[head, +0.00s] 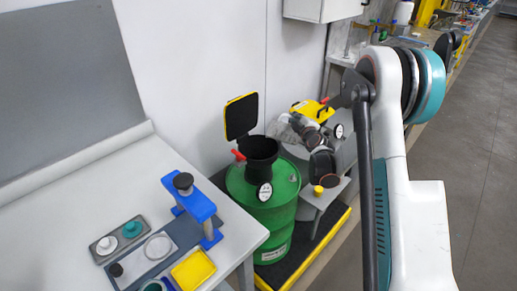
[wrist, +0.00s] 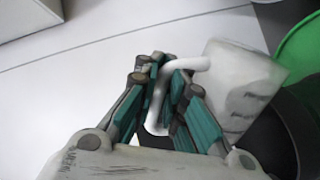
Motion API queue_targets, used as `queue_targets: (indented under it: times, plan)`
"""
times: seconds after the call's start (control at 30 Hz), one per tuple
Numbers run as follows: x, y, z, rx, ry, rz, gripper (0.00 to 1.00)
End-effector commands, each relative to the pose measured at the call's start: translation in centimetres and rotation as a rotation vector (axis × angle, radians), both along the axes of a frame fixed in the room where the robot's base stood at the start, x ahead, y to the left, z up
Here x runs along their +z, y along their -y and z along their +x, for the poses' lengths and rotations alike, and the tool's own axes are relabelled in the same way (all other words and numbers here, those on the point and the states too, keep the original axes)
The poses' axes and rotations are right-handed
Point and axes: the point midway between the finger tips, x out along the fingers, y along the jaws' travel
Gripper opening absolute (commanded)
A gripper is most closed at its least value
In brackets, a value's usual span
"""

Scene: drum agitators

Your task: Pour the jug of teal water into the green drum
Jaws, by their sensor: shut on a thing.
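My gripper (wrist: 166,78) is shut on the white handle of a pale, translucent jug (wrist: 235,85) with dark markings. In the head view the jug (head: 284,130) shows partly, just right of and behind the opening. No teal water can be made out in it. The green drum (wrist: 304,42) also shows at the right edge of the wrist view.
A white bench (head: 70,210) at left holds a blue press (head: 195,205), a yellow tray (head: 193,270) and a grey tray (head: 118,238). A black, yellow-edged platform (head: 310,245) lies under the drum.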

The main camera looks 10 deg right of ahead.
Motion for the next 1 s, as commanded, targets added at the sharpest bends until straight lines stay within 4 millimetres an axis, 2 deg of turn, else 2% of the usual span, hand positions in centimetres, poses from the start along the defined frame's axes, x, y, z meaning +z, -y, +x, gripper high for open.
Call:
queue_targets:
  times: [0.27,0.4,0.53,1.0]
  plan:
    - [-2.5,1.5,-0.1,-0.001,0.014,0.188,0.0]
    - [-3.1,2.2,-0.2,-0.002,0.024,0.334,0.0]
    - [-1.8,3.2,-0.2,-0.003,0.034,0.489,0.0]
    - [-6.9,6.1,-0.4,-0.002,0.057,0.82,0.0]
